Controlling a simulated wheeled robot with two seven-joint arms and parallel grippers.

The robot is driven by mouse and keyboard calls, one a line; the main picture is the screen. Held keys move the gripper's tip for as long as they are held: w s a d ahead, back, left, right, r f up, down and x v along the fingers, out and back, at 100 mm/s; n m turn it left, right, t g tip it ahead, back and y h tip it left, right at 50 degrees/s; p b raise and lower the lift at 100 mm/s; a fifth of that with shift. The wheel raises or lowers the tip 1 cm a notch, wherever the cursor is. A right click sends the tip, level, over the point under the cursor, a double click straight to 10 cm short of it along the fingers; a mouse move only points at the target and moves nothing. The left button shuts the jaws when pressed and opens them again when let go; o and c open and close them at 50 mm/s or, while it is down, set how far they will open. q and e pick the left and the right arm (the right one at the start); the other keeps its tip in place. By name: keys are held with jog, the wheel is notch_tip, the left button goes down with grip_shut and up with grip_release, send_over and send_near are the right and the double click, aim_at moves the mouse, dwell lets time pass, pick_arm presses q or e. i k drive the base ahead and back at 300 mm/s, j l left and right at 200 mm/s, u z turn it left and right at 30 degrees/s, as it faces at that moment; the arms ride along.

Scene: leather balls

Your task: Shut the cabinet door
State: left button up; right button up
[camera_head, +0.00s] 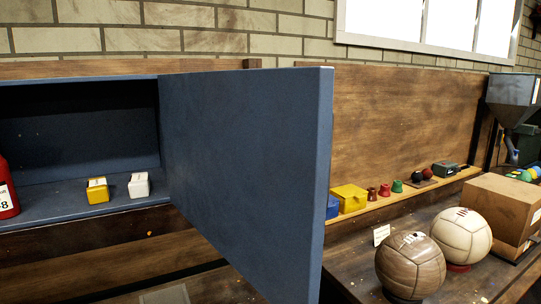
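The blue cabinet (78,211) is at the left, its front open. Its blue door (245,170) stands wide open, swung out toward me from the cabinet's right side. Inside on the cabinet floor are a yellow box (97,190), a white box (139,185) and, at the left edge, a red container (6,188) partly cut off. Neither my left nor my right gripper shows in the head view. The door hides part of the bench behind it.
A brown ball (411,265) and a cream ball (462,236) rest on the bench to the right of the door. A cardboard box (498,208) stands behind them. A ledge (400,197) at the back holds a yellow box (350,198) and several small items.

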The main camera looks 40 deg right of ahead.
aim_at(248, 153)
jog(key=l+u, duration=0.15)
jog(key=l, duration=0.35)
jog(key=k+l+u, duration=0.1)
jog(key=l, duration=0.4)
jog(key=k+l+u, duration=0.15)
jog(key=l, duration=0.3)
jog(key=k+l+u, duration=0.1)
jog(key=l, duration=0.4)
jog(key=k+l+u, duration=0.35)
jog(key=i+l, duration=0.05)
jog(key=i, duration=0.05)
